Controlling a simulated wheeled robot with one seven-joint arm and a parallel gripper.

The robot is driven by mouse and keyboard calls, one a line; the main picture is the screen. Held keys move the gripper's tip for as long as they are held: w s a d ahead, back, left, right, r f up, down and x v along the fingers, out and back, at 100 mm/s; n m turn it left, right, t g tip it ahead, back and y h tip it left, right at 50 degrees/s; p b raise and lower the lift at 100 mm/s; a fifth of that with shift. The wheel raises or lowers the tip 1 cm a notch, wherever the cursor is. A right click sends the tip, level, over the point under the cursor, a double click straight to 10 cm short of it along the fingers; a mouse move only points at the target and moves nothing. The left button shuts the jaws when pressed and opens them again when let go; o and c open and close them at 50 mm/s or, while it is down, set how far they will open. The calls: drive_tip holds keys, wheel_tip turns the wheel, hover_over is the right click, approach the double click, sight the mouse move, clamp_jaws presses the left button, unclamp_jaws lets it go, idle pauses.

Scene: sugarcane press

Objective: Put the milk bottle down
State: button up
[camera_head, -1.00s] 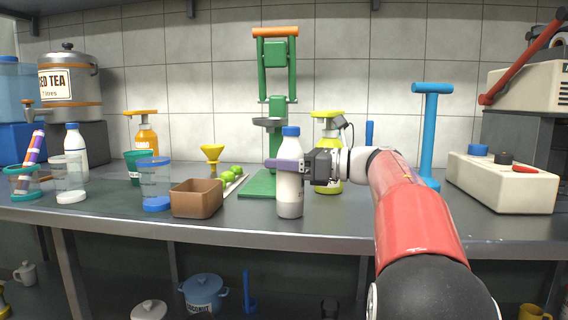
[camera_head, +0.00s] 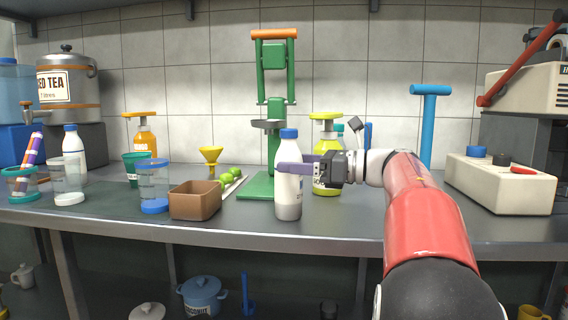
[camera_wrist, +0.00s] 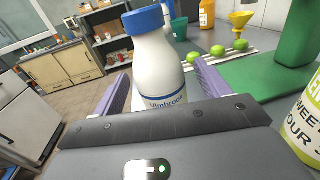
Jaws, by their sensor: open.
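The milk bottle (camera_head: 288,180), white with a blue cap, stands upright on the grey counter near its front edge, in front of the green press (camera_head: 277,120). My gripper (camera_head: 290,167) is open, with its purple fingers around the bottle from the right. In the wrist view, the bottle (camera_wrist: 153,68) stands between the two fingers, and a gap shows beside it. Its lower part is hidden there by my gripper's body.
A brown box (camera_head: 195,202) stands left of the bottle. A yellow-green bottle (camera_head: 327,178) stands close behind my gripper. A cream control box (camera_head: 500,182) is at the right. The counter (camera_head: 350,222) is bare at the front right.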

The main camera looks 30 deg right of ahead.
drive_tip(key=v, duration=0.8)
drive_tip(key=shift+s+d, duration=0.25)
drive_tip(key=shift+s, duration=0.05)
